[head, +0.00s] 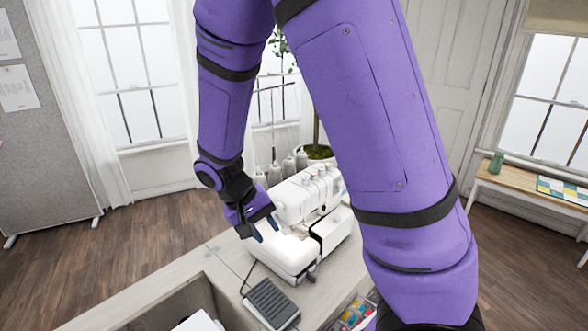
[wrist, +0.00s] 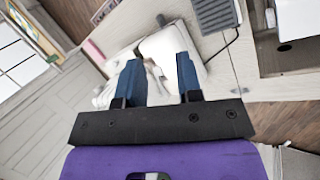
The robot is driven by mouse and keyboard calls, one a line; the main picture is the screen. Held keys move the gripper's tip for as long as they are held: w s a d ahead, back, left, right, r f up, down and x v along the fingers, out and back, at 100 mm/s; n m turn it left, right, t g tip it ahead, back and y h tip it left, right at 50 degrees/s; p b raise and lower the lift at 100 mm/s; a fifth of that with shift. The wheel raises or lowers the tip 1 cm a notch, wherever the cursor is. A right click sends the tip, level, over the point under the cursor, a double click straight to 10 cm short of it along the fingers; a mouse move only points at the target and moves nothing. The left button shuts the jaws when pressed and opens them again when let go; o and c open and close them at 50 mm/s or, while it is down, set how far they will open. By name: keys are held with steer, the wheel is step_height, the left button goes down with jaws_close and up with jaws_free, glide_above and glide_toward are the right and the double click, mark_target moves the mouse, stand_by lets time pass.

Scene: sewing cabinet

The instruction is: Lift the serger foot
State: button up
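The white serger (head: 295,250) stands on the light wooden cabinet top in the head view, with thread cones at its back. My gripper (head: 267,233) is over the left side of the serger, fingers pointing down. In the wrist view my gripper (wrist: 158,62) is open, its two blue fingers apart with nothing held between them. The white body of the serger (wrist: 162,43) shows beyond and between the fingertips. I cannot tell whether the fingertips touch it. The serger foot itself is hidden or too small to make out in both views.
A grey ribbed pedal (head: 271,303) lies on the cabinet top in front of the serger, with a dark cord. A bin of coloured items (head: 355,313) is at the lower right. A potted plant (head: 318,152) stands behind the serger.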

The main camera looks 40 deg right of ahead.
steer(key=s+d+r+t+y, duration=0.1)
steer(key=s+r+t+y, duration=0.1)
steer(key=r, duration=0.6)
steer(key=s+d+r+n+t+y, duration=0.1)
steer(key=s+d+r+t+y, duration=0.1)
steer(key=s+r, duration=0.3)
steer(key=shift+r+n, duration=0.3)
steer(key=shift+r, duration=1.7)
steer(key=shift+s, duration=0.1)
steer(key=s+r+n+t, duration=0.1)
steer(key=s+r+t, duration=0.3)
steer(key=s+r, duration=0.3)
steer(key=shift+s+d, duration=0.25)
steer(key=shift+s, duration=0.4)
